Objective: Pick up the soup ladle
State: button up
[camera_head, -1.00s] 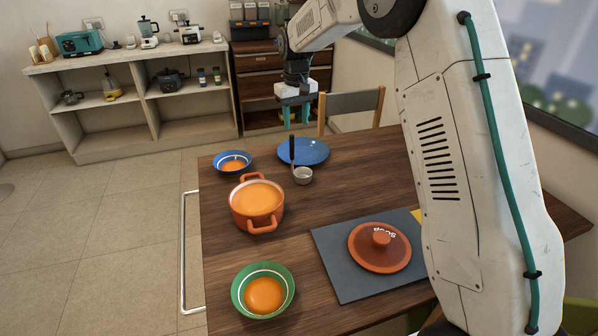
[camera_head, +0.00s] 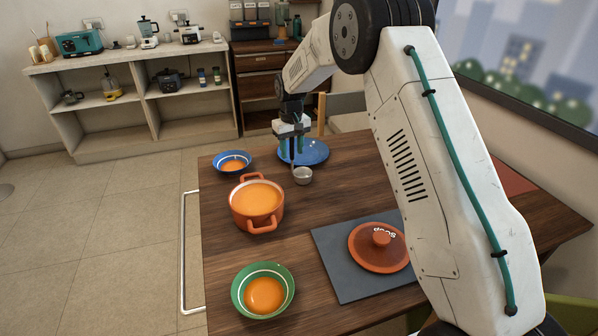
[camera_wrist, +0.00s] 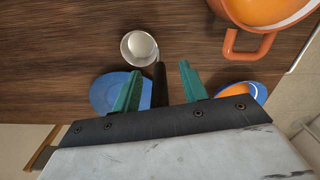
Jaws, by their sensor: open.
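The soup ladle has a grey-white bowl (camera_head: 302,175) resting on the table beside the blue plate (camera_head: 316,153). In the wrist view the ladle's bowl (camera_wrist: 138,47) is beyond my fingertips, and its dark handle (camera_wrist: 159,84) rises between the two teal fingers. My gripper (camera_head: 292,158) is low over the table at the ladle, and its fingers hide most of the handle in the head view. In the wrist view my gripper (camera_wrist: 160,79) is open, with a gap on each side of the handle, narrower on the left.
An orange pot (camera_head: 257,204) of soup stands left and nearer. A blue bowl (camera_head: 232,161) and a green bowl (camera_head: 262,291) hold orange soup. A red-brown lid (camera_head: 379,248) lies on a grey mat (camera_head: 337,280). Bare wood lies between the ladle and mat.

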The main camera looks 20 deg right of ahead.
grip_shut()
jog(key=shift+r, duration=0.1)
